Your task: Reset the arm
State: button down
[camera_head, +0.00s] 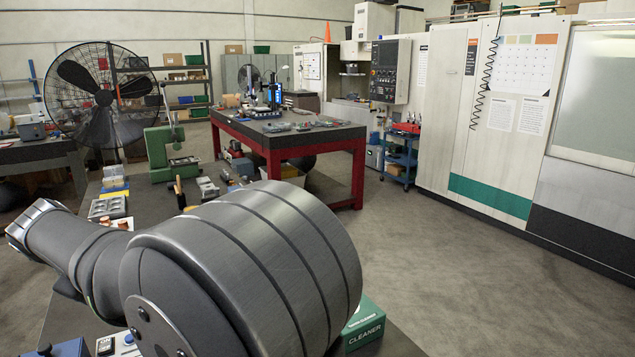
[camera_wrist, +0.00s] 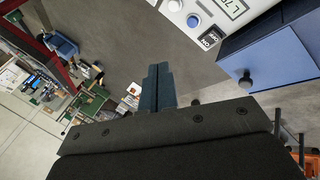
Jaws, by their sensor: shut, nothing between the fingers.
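My gripper (camera_wrist: 159,80) shows in the wrist view as two dark fingers pressed together, with nothing between them. It points away from the camera over the grey floor and is apart from everything around it. In the head view my grey arm fills the lower left foreground and hides much of the near bench. I cannot make out the gripper's fingers in that view.
In the wrist view a white device with a blue button (camera_wrist: 194,21) and a blue box (camera_wrist: 272,60) lie at upper right. A green cleaner box (camera_head: 364,324) stands beside my arm. A red-framed table (camera_head: 274,166) and a green press (camera_head: 158,150) stand beyond.

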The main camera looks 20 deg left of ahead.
jog(key=s+d+r+m+g, duration=0.35)
jog(key=r+m, duration=0.25)
jog(key=m, duration=0.4)
jog(key=a+x, duration=0.1)
jog(key=x, duration=1)
jog(key=v, duration=0.6)
jog(key=shift+d+r+t+y, duration=0.15)
jog(key=shift+r+t+y, duration=0.15)
jog(key=shift+t, duration=0.05)
jog(key=shift+s, duration=0.15)
